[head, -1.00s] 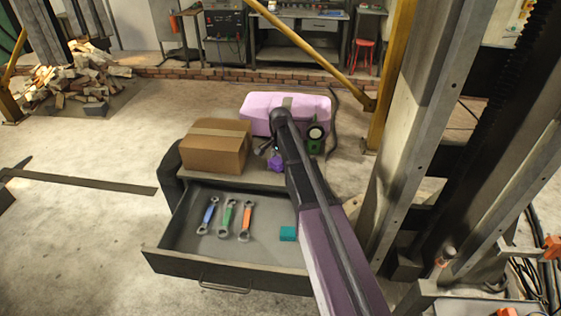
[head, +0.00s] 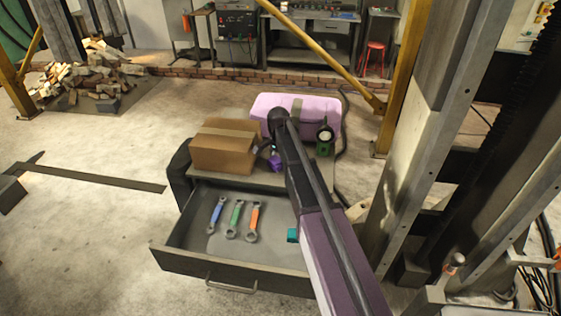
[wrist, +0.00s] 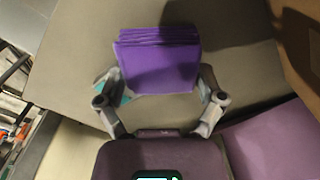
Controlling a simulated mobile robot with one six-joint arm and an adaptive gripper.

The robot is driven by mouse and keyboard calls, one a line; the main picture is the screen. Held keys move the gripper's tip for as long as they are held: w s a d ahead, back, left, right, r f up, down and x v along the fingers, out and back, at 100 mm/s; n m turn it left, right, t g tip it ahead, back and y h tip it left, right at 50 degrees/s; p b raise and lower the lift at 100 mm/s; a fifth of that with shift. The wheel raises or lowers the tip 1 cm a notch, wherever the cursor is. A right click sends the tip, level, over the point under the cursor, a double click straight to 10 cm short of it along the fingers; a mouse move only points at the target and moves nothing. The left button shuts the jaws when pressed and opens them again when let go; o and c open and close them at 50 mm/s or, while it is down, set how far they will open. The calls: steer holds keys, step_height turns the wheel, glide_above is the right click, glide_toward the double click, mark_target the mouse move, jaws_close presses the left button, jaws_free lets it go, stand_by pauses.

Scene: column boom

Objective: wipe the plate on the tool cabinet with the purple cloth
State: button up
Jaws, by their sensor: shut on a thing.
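The purple cloth (head: 275,161) is a folded pad, held in my gripper (head: 270,150) over the tool cabinet's top (head: 240,178), just right of a cardboard box. In the wrist view the cloth (wrist: 158,62) sits between the two fingers of my gripper (wrist: 158,78), which are shut on it. A small pale and teal patch shows behind the left finger in the wrist view; I cannot tell whether it is the plate. The plate is not clearly visible in the head view, where my arm and the cloth cover part of the cabinet top. I cannot tell if the cloth touches the surface.
The cardboard box (head: 225,150) and a pink case (head: 325,112) stand on the cabinet, with a green dial gauge (head: 325,143). A steel column (head: 420,120) rises to the right.

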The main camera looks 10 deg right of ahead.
steer(key=shift+r+p, duration=3)
steer(key=shift+p, duration=0.05)
steer(key=shift+r+p, duration=1.5)
steer(key=shift+r, duration=0.05)
steer(key=shift+f, duration=0.1)
